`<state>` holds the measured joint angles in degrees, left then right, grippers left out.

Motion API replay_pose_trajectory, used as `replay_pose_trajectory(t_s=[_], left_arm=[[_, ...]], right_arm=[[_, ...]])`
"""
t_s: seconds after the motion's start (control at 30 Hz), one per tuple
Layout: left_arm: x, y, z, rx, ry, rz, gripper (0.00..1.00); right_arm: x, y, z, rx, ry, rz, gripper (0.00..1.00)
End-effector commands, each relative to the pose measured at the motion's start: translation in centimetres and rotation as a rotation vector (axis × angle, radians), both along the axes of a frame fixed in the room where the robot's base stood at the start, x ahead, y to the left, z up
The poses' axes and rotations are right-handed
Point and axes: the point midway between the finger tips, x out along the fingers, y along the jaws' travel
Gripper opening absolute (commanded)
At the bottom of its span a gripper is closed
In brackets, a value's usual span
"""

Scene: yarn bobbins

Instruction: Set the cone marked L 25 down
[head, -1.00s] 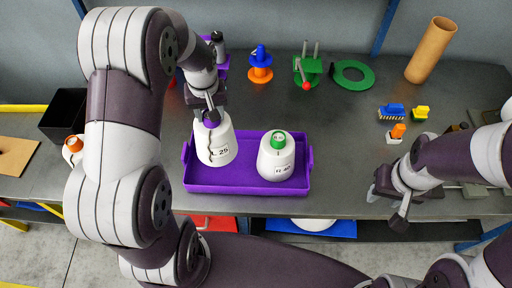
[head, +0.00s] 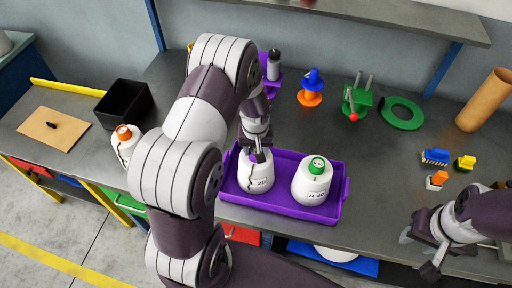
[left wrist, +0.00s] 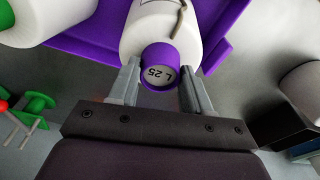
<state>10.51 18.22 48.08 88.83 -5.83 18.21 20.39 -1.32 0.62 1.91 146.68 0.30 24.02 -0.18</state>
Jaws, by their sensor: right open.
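The cone marked L 25 (head: 256,174) is white with a purple cap and stands upright in the left part of the purple tray (head: 288,208). In the left wrist view its purple cap (left wrist: 158,58) with the L 25 label sits between the fingers. My right gripper (head: 427,245) is open and empty near the table's front right.
A white cone with an orange top (head: 125,144) and a black bin (head: 124,103) are at left. Behind the tray are an orange-blue spool (head: 311,88), a green stand (head: 357,97) and a green ring (head: 402,113).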

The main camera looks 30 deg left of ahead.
Motion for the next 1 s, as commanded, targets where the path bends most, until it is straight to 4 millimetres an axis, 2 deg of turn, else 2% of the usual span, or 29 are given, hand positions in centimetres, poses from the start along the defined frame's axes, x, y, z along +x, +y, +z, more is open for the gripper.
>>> replay_pose_trajectory(t_s=[0.03, 0.07, 0.33, 0.4, 0.47, 0.57, 0.8, 1.0], left_arm=[[0.0, 0.0, 0.0, 0.000, 0.001, 0.000, 0.64], [0.0, 0.0, 0.0, 0.000, 0.001, 0.000, 0.73], [0.0, 0.0, 0.1, 0.000, 0.001, 0.000, 0.73], [0.0, 0.0, 0.6, 0.000, 0.000, 0.000, 0.73], [0.0, 0.0, 1.0, 0.001, -0.002, 0.000, 0.73], [-0.2, -0.1, 2.9, 0.001, -0.005, -0.001, 0.73], [-0.9, -0.5, 9.0, 0.001, -0.005, 0.000, 0.73], [-1.5, -0.8, 11.9, 0.000, 0.000, -0.010, 0.73]], right_arm=[[0.0, 0.0, 0.0, 0.000, 0.000, 0.000, 0.43], [0.0, 0.0, 0.0, 0.000, 0.000, 0.000, 0.43], [0.0, 0.0, 0.1, 0.000, 0.000, 0.000, 0.43], [0.0, 0.0, 0.5, 0.000, 0.000, 0.000, 0.43], [0.0, 0.0, -0.1, 0.000, 0.000, 0.000, 0.43], [0.0, 0.0, -0.7, 0.000, 0.000, 0.000, 0.43], [0.0, 0.0, -2.0, 0.000, 0.000, 0.000, 0.43], [0.0, 0.0, -2.4, 0.000, 0.000, 0.000, 0.43]])
